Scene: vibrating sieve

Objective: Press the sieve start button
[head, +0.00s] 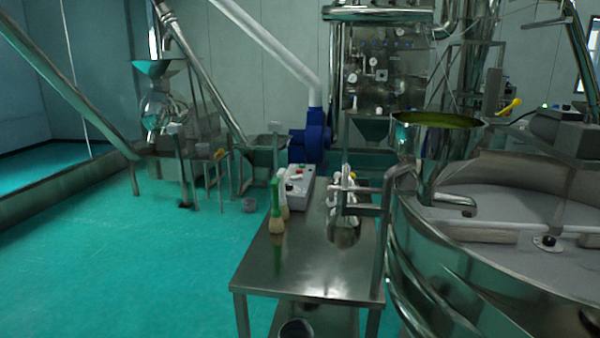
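A pale grey control box (299,186) stands at the back left of a steel table. Small buttons show on its sloped top, one of them red (299,171). The others are too small to tell apart, so I cannot tell which one is the start button. A large round steel machine (430,258), which looks like the sieve, fills the right side beside the table. A steel hopper (425,160) stands over its edge. Neither of my grippers is in view.
The steel table (300,262) has a clear front half. A green-handled brush (275,205) stands at its left edge, partly in front of the control box. Shiny metal items (345,195) stand at its right. Open green floor (140,270) lies to the left.

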